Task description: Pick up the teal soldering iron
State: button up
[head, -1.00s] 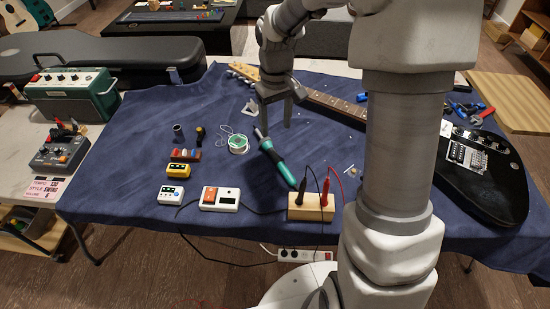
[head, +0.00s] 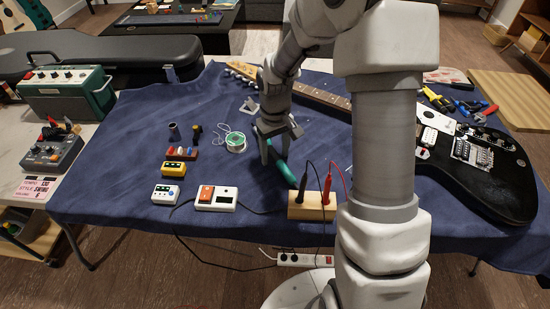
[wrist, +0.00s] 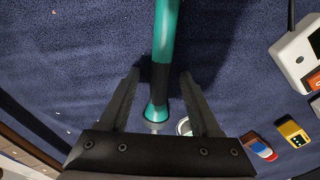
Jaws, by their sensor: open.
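The teal soldering iron (head: 283,171) lies on the blue cloth, left of the wooden block in the head view. In the wrist view, its teal and black handle (wrist: 162,62) runs from the top edge down between my fingers. My gripper (head: 274,160) is open and low over the iron, one finger on each side of it. In the wrist view my gripper (wrist: 160,82) shows both dark fingers apart from the handle. The iron's tip end is hidden by my gripper in the head view.
A solder spool (head: 236,143) is left of my gripper. A wooden block (head: 312,207) with black and red leads stands close to the iron's near end. A white and orange box (head: 216,198) and small pedals are front left. The guitar (head: 490,180) lies right.

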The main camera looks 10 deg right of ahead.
grip_shut()
jog(key=shift+r, duration=0.1)
